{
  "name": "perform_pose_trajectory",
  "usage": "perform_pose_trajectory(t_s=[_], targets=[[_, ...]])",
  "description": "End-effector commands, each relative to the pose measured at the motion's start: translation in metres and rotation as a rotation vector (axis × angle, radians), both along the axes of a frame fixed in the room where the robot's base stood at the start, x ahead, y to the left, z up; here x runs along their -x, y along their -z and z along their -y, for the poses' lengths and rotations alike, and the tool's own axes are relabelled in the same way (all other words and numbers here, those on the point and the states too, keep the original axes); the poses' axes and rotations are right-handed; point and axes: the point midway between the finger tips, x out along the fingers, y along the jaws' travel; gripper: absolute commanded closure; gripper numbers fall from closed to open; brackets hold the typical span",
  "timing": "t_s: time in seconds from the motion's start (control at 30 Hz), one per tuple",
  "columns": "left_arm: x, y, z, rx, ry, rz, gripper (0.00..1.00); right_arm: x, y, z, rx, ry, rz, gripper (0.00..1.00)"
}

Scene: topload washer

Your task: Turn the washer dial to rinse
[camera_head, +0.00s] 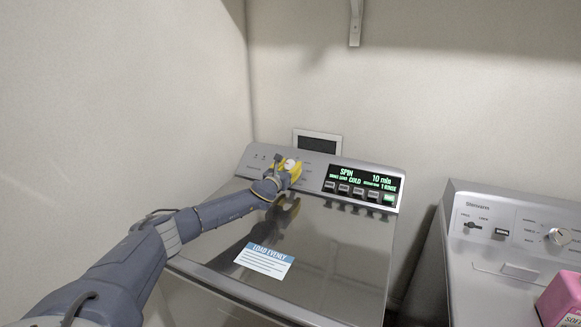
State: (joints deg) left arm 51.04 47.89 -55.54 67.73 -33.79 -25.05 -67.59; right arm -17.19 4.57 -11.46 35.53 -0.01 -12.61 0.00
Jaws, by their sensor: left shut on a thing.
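The topload washer (330,262) stands ahead, with its lid shut and a sloped control panel at the back. The dial (289,164) is on the panel left of the display, mostly hidden by my gripper. My left gripper (289,170), with yellow fingers, is at the panel and shut on the dial. The lit display (362,179) reads "SPIN", "COLD", "10 min" and "1 RINSE" in green. My right gripper is not in view.
A second machine (490,262) with its own knobs stands at the right, across a narrow gap. A pink bottle (563,298) sits on it at the right edge. A blue and white "LOAD EVENLY" label (263,260) is on the washer lid. A wall bracket (355,22) is above.

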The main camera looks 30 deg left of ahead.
Motion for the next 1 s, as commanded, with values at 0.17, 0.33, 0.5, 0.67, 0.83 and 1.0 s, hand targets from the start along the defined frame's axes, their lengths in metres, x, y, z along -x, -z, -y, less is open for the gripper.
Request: perform_pose_trajectory(t_s=[0.17, 0.33, 0.5, 0.67, 0.83, 1.0], targets=[[-0.0004, -0.0024, -0.0001, 0.0, 0.0, 0.003, 0.88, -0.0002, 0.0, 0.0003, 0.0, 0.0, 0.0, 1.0], [-0.0006, -0.0033, 0.0, 0.002, -0.003, 0.005, 0.88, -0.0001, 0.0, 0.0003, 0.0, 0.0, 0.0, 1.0], [-0.0007, -0.0038, 0.0006, 0.028, -0.032, 0.009, 0.88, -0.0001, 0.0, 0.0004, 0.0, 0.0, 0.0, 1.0], [-0.0008, -0.0036, 0.001, 0.086, -0.104, 0.018, 0.88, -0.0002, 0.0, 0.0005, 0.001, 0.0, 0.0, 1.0], [-0.0011, -0.0047, 0.0011, 0.172, -0.209, 0.031, 0.88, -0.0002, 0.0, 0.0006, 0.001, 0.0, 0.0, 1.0], [-0.001, -0.0046, 0.0007, 0.256, -0.314, 0.043, 0.88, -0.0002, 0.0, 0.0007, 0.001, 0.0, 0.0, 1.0]])
